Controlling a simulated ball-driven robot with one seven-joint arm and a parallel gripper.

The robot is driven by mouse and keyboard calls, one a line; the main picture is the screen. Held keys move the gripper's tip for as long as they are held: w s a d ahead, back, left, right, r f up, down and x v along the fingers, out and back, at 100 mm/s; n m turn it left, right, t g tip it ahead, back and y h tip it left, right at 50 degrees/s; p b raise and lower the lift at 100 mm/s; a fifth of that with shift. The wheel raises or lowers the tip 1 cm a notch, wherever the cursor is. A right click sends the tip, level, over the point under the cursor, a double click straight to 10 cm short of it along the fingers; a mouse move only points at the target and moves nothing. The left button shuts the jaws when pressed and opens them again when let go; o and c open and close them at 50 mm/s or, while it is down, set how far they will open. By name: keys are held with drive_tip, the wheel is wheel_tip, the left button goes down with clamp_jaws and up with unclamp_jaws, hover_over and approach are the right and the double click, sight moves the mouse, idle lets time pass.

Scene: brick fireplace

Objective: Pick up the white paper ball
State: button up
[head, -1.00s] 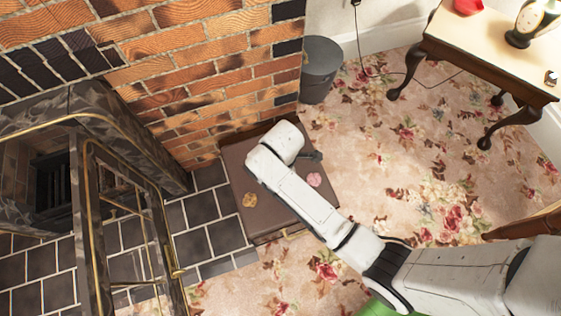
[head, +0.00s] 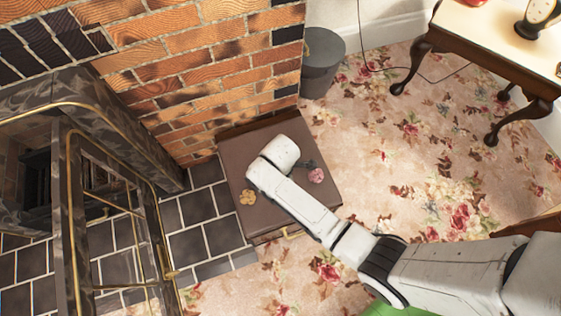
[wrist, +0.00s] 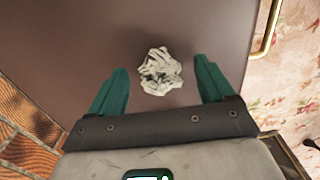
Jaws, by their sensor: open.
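The white paper ball (wrist: 160,71) is crumpled and lies on the brown top of a low case-like piece (wrist: 100,30). In the wrist view it sits between the two teal fingers of my gripper (wrist: 160,76), near the tips. The fingers are apart, with a gap on each side of the ball, and hold nothing. In the head view my white arm reaches over the brown top (head: 235,150), and I do not see the white ball there; my arm seems to hide it.
A pink crumpled ball (head: 316,175) and a tan one (head: 247,197) lie on the same top. A brick wall (head: 220,80) stands behind it. A grey bin (head: 322,65), a wooden table (head: 500,50) and a fireplace screen (head: 70,200) stand around. Floral carpet (head: 400,130) is open at right.

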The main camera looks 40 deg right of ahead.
drive_tip(key=shift+f, duration=0.2)
drive_tip(key=c, duration=1.1)
